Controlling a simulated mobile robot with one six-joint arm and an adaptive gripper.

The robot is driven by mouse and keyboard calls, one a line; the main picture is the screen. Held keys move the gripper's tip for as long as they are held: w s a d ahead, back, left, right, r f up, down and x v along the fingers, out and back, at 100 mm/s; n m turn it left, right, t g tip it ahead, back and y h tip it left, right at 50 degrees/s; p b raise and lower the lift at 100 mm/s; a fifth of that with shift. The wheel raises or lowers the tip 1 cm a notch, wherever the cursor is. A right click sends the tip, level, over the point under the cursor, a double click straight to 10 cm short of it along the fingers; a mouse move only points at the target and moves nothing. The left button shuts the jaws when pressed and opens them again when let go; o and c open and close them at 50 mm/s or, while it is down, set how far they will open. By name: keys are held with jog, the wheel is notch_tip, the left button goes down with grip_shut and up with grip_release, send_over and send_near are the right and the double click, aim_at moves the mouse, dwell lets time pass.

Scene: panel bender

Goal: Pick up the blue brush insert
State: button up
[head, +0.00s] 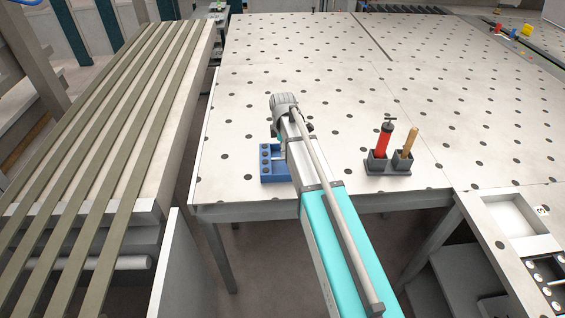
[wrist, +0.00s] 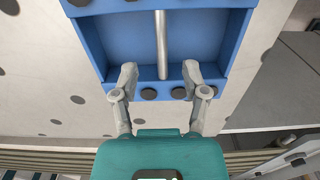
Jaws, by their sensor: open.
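The blue insert (head: 268,178) sits near the front left edge of the perforated table, partly hidden behind my arm. In the wrist view it is a blue open-topped box (wrist: 205,15) with a silver bar (wrist: 161,45) across its middle and several dark round spots along its near side. My gripper (wrist: 160,78) is open, with its two fingers apart over the near side of the box and the bar's near end between them. Nothing is held. I cannot tell whether the fingertips touch the box.
A dark holder (head: 388,170) with a red-handled tool (head: 383,140) and a wooden-handled tool (head: 409,144) stands to the right on the table (head: 330,90). A slatted rack (head: 110,120) runs along the left, beyond a gap. The table behind the box is clear.

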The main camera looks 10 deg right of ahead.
aim_at(282, 159)
jog(key=shift+f+b, duration=2.5)
jog(key=shift+f, duration=0.05)
grip_shut()
